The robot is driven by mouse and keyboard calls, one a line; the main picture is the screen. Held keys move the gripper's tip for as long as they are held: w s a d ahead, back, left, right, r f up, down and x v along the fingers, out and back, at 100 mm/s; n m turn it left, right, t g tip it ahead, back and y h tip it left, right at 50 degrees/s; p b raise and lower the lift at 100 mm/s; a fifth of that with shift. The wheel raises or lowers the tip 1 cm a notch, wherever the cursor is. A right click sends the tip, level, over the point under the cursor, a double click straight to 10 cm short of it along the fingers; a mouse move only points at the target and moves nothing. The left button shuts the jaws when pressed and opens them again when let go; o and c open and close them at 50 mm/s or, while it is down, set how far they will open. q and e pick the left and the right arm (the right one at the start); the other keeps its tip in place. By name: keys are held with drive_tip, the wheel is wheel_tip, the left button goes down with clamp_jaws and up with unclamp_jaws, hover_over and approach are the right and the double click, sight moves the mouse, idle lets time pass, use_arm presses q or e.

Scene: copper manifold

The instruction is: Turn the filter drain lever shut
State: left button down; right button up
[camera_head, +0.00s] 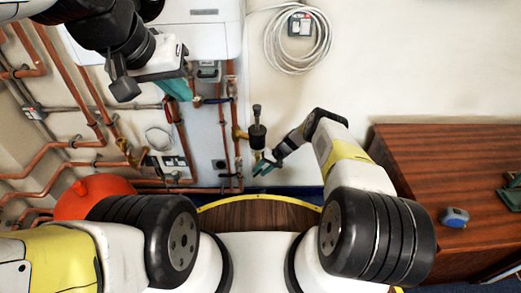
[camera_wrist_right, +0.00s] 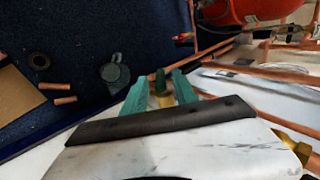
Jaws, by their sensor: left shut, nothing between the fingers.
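The filter is a dark cylinder (camera_head: 257,137) on brass fittings beside the copper pipes in the head view. In the right wrist view a brass fitting with a dark green tip (camera_wrist_right: 160,82), perhaps the drain lever, shows between my right gripper's fingers. My right gripper (camera_head: 264,167) is just below the filter; its teal fingers (camera_wrist_right: 159,88) are apart, one on each side of the fitting. I cannot tell whether they touch it. My left gripper (camera_head: 178,90) is shut and empty, up and left of the filter, in front of the pipes below the white boiler.
Copper pipes (camera_head: 93,125) run along the left wall. A white boiler (camera_head: 208,32) hangs above and a coiled cable (camera_head: 297,57) to its right. A red vessel (camera_head: 92,190) stands low left. A wooden bench (camera_head: 430,160) with a blue tape measure (camera_head: 454,217) is at right.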

drive_tip(key=v, duration=0.7)
drive_tip(key=shift+d+r, duration=0.2)
drive_tip(key=shift+r, duration=0.15)
